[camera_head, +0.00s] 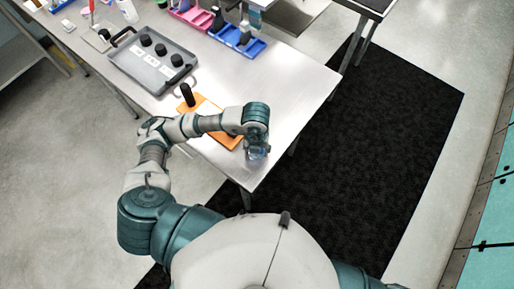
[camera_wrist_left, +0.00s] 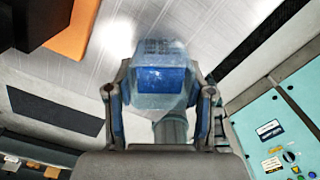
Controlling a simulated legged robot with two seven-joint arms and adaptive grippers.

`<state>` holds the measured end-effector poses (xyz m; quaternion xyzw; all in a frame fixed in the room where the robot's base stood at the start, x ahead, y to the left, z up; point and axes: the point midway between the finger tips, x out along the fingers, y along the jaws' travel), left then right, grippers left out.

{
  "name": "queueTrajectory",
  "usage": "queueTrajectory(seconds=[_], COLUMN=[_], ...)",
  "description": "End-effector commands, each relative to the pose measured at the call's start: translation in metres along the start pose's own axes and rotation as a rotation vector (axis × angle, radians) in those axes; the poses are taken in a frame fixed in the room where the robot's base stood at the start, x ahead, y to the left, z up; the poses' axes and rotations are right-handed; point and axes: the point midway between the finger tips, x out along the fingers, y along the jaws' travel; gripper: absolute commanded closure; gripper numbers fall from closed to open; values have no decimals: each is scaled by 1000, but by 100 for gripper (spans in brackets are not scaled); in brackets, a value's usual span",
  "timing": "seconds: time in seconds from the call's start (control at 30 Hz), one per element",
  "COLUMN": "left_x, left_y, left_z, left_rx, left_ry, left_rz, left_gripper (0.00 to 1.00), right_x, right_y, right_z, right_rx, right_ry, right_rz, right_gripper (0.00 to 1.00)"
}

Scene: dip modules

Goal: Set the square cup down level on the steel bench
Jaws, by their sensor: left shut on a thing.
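The square cup (camera_wrist_left: 163,78) is clear and bluish, with a blue square patch. In the left wrist view it sits between the two fingers of my left gripper (camera_wrist_left: 160,95), which is shut on it. In the head view the gripper (camera_head: 256,142) is over the near right corner of the steel bench (camera_head: 285,95), and the cup (camera_head: 256,154) shows only in small part below it. I cannot tell whether the cup's base touches the bench or how level it is. My right gripper is out of view.
An orange mat (camera_head: 230,139) lies beside the gripper, with a black cylinder (camera_head: 187,95) at its far end. A grey tray (camera_head: 150,62) with black round pieces, a blue holder (camera_head: 238,42) and a pink holder (camera_head: 190,14) stand farther back. The bench's right side is clear.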

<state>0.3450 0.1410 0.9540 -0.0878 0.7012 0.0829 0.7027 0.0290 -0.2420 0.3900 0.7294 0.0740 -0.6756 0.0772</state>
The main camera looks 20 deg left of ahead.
Motion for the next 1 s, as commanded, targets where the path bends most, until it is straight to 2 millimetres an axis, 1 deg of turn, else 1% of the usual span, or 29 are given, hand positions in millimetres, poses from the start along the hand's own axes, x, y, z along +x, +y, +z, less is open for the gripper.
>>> queueTrajectory(seconds=[0.3,0.33,0.37,0.4,0.43,0.77,0.87,0.97,1.0], left_x=[7,6,6,6,6,4,-4,-22,-31], left_y=[0,0,0,0,0,0,-1,-1,-1], left_z=[0,0,0,0,0,0,1,2,2], left_rx=[0,0,0,0,0,0,1,1,2], left_ry=[0,-1,-1,-1,0,0,-3,-5,-7], left_rz=[0,0,0,0,0,0,-3,-3,-3], left_gripper=[76,39,32,22,18,18,18,18,18], right_x=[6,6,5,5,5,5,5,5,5], right_y=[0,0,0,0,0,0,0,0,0], right_z=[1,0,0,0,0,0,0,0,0], right_rx=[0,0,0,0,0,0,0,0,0], right_ry=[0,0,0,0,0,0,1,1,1], right_rz=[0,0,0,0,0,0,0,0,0], right_gripper=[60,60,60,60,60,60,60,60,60])
